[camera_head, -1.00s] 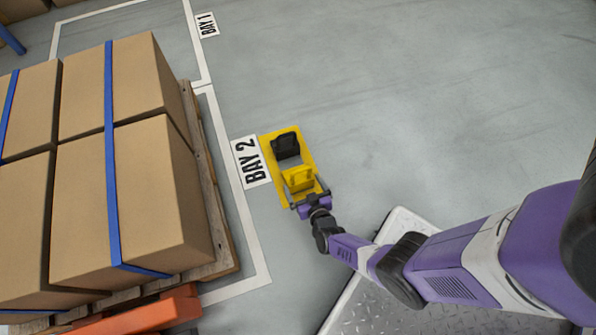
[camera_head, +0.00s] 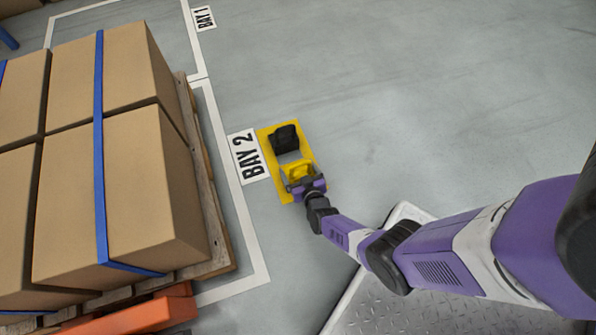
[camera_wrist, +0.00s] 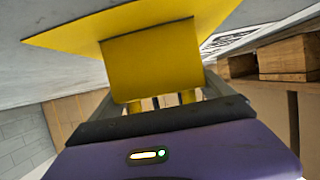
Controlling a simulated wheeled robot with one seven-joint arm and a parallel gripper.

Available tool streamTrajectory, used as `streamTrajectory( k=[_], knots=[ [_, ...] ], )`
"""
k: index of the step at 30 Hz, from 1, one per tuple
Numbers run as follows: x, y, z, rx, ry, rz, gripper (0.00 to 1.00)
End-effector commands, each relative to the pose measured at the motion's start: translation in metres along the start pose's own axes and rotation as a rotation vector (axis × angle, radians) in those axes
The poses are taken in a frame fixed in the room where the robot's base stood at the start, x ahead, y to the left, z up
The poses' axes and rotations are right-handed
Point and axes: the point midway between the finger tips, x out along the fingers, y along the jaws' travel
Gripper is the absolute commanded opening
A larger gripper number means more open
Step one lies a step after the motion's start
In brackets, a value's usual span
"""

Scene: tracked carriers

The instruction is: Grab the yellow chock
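The yellow chock (camera_head: 297,169) stands at the near end of a flat yellow plate (camera_head: 308,147) on the floor beside the BAY 2 label. A black chock (camera_head: 285,138) sits on the far part of the same plate. My gripper (camera_head: 297,181) is at the near side of the yellow chock, its fingers spread to either side. In the wrist view the yellow chock (camera_wrist: 153,62) fills the middle, just ahead of the purple gripper body. Grey finger parts show at its left and right, apart from each other. The fingertips are partly hidden, and I cannot see contact with the chock.
A wooden pallet (camera_head: 220,235) with strapped cardboard boxes (camera_head: 110,190) stands at the left. An orange object (camera_head: 140,318) lies at the lower left. A grey metal tread plate (camera_head: 375,300) is under my arm. The floor beyond and right of the plate is clear.

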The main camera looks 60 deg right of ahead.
Motion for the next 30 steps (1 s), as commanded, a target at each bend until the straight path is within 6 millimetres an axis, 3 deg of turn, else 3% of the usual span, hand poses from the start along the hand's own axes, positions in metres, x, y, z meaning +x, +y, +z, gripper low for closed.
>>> streamTrajectory(
  k=[1, 7, 20, 30],
  knots=[
    [0.000, 0.000, 0.000, 0.000, 0.000, -0.001, 0.63],
    [0.000, 0.000, 0.001, 0.000, -0.001, -0.001, 0.24],
    [-0.003, 0.000, -0.008, 0.001, 0.002, -0.001, 0.24],
    [-0.018, -0.001, -0.046, 0.000, 0.003, -0.001, 0.24]
  ],
)
